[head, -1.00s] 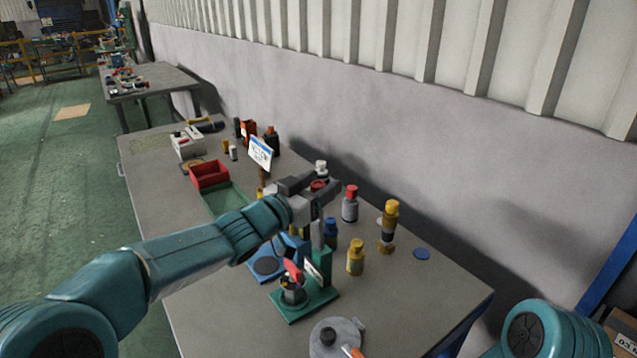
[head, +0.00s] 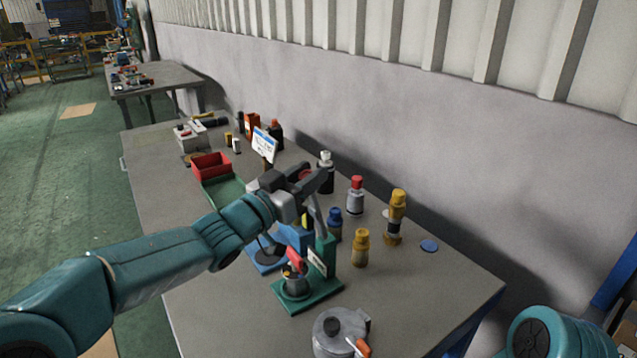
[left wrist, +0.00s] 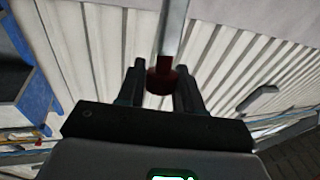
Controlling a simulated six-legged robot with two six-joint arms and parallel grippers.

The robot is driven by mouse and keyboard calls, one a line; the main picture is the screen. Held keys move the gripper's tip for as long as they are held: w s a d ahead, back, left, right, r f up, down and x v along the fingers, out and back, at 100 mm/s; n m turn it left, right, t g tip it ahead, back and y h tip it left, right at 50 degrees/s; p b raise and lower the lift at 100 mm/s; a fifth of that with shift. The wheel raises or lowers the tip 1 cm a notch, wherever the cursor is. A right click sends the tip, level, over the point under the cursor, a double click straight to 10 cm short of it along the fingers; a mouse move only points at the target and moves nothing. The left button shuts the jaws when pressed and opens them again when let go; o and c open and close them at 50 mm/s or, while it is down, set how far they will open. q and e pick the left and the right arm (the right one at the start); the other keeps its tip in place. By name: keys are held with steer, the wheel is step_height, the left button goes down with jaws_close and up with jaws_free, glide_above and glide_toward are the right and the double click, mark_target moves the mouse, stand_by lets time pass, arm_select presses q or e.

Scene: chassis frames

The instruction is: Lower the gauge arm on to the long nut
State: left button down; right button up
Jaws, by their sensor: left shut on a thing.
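My left gripper (head: 312,182) is above the green stand (head: 322,292). In the left wrist view its two fingers close on a red knob (left wrist: 161,80) at the end of a grey bar (left wrist: 172,30). In the head view this gauge arm (head: 319,222) stands nearly upright above the green post, partly hidden by the gripper. A metallic round piece, perhaps the long nut (head: 295,286), sits on the stand's base; a red part (head: 296,260) above it partly covers it. The gripper is well above this piece. My right gripper is out of view.
A blue stand (head: 268,264) is just behind the green one. A grey round container (head: 335,335) is in front. A red bin (head: 211,167) lies farther back.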

arm_select(q)
steer(key=s+a+f+b, duration=0.1)
steer(key=s+a+f, duration=0.2)
steer(key=a, duration=0.2)
steer(key=shift+b, duration=0.35)
steer(key=shift+s, duration=0.1)
steer(key=c, duration=0.8)
jaws_free()
steer(key=shift+a, duration=0.1)
steer(key=shift+s, duration=0.1)
steer(key=b+v, duration=0.1)
steer(key=v, duration=1.5)
steer(key=shift+s+r+b, duration=0.1)
steer(key=shift+b, duration=0.2)
